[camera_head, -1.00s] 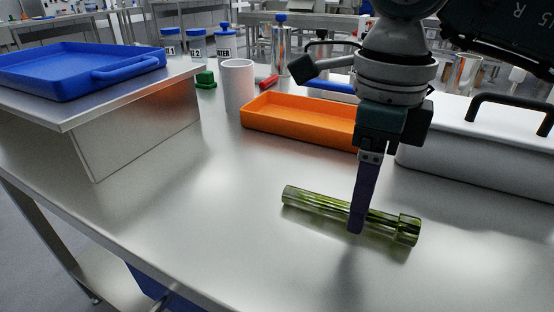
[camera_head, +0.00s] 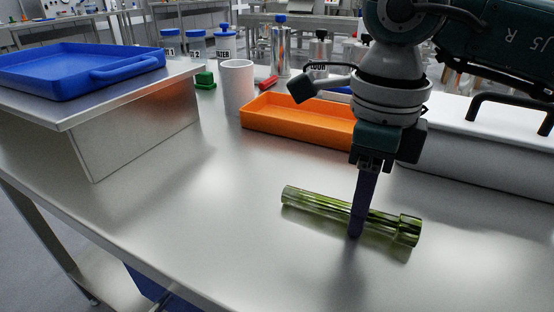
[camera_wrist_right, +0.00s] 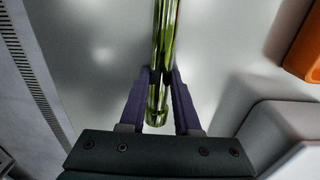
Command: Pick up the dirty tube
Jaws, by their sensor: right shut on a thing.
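The dirty tube (camera_head: 321,203) is clear with green streaks and has a wider collar at its right end. It lies at a slant on the steel table in the head view. My right gripper (camera_head: 357,228) comes down over it, nearer the collar end. In the right wrist view, the gripper's two purple fingers (camera_wrist_right: 161,75) are closed against both sides of the tube (camera_wrist_right: 166,30). The tube looks to be at table level; whether it touches the table is hard to tell. My left gripper is not in view.
An orange tray (camera_head: 290,129) lies behind the tube, with a white cup (camera_head: 237,86) beside it. A white box with a dark handle (camera_head: 465,165) stands at the right. A blue tray (camera_head: 75,88) rests on a raised steel shelf at the left. The front of the table is clear.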

